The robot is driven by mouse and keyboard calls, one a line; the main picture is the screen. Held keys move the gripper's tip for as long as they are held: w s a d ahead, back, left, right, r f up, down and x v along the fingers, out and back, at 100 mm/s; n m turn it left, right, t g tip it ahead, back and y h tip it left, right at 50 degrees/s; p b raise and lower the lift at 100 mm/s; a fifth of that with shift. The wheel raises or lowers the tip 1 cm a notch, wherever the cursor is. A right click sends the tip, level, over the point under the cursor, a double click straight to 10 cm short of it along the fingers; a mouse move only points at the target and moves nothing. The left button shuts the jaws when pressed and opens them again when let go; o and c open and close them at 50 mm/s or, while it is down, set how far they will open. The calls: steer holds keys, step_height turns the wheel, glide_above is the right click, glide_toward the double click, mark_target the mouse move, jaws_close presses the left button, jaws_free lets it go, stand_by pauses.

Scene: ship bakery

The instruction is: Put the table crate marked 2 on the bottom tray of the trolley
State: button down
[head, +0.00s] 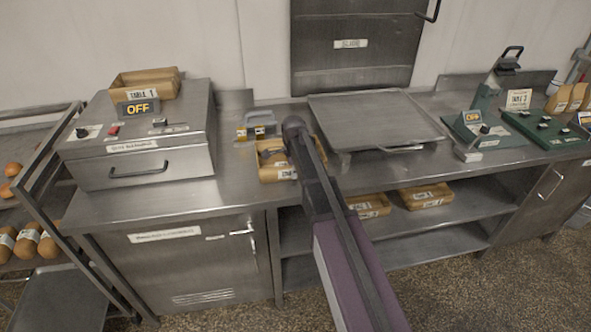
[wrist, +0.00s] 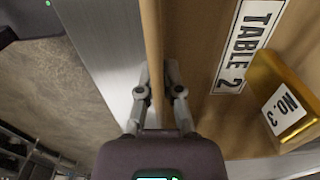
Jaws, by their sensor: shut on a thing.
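The wooden crate marked TABLE 2 (wrist: 205,60) fills the right of the wrist view, and a gold block marked NO. 3 (wrist: 283,100) shows at its side. My gripper (wrist: 160,88) is shut on the crate's wall, one finger on each side. In the head view a small wooden crate (head: 268,172) stands on the steel counter under the end of my arm, its label too small to read. My arm hides part of it and the fingers. The trolley (head: 48,165) stands at the left edge, with loaves above and a bare grey tray (head: 62,298) low down.
A crate marked TABLE 1 (head: 165,74) sits on the steel machine (head: 140,150) at left. A flat plate (head: 375,118) and green devices (head: 490,125) stand right on the counter (head: 225,195). Two wooden crates (head: 427,196) lie on the shelf below. The floor in front is clear.

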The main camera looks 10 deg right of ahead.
steer(key=shift+r, duration=0.2)
steer(key=shift+r+p, duration=1.55)
steer(key=shift+p, duration=0.1)
steer(key=s+a+r+p, duration=0.1)
steer(key=s, duration=1.5)
steer(key=shift+a+r, duration=0.2)
steer(key=shift+a, duration=0.15)
steer(key=shift+s, duration=0.1)
